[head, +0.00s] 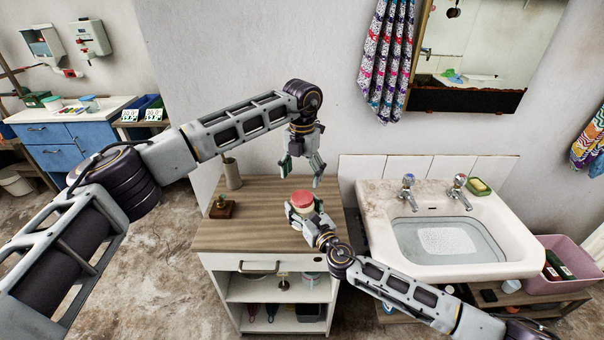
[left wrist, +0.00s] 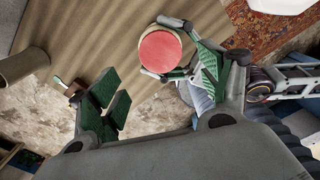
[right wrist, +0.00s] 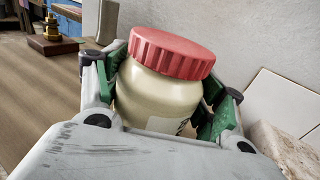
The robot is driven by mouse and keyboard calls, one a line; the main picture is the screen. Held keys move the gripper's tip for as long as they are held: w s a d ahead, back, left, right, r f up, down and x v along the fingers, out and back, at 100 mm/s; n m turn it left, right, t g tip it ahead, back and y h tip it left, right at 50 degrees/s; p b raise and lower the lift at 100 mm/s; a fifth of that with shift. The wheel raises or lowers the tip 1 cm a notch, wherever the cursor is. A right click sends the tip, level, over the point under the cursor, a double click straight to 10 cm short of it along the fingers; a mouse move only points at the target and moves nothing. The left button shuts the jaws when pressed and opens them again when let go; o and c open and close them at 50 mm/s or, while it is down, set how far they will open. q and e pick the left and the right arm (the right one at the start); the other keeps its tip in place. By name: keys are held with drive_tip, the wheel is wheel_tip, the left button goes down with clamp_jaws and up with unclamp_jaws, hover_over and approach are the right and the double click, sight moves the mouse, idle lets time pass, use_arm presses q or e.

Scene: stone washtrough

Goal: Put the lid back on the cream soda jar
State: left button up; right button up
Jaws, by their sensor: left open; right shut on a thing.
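The cream soda jar (right wrist: 155,95) is a pale cream, round jar with part of a label showing. My right gripper (head: 312,222) is shut around its body from the front, over the wooden cabinet top. The red ribbed lid (right wrist: 172,52) sits on the jar's mouth in the right wrist view; I cannot tell whether it is screwed tight. The lid also shows as a red disc from above in the left wrist view (left wrist: 160,50). My left gripper (head: 302,170) is open and empty above the jar, with its fingers pointing down and apart from the lid.
A beige cylinder (head: 233,174) and a small brass piece on a wooden base (head: 222,208) stand on the left of the cabinet top (head: 255,230). The washbasin (head: 450,250) with two taps is to the right. Free cabinet top lies left of the jar.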

sight(302, 196)
use_arm(q)
drive_tip(key=shift+n, duration=0.3)
drive_tip(key=shift+f, duration=0.15)
drive_tip(key=shift+f, duration=3.9)
drive_tip(key=c, duration=1)
drive_tip(key=o, duration=1.1)
drive_tip(key=shift+r, duration=0.1)
drive_tip(key=shift+r, duration=2.2)
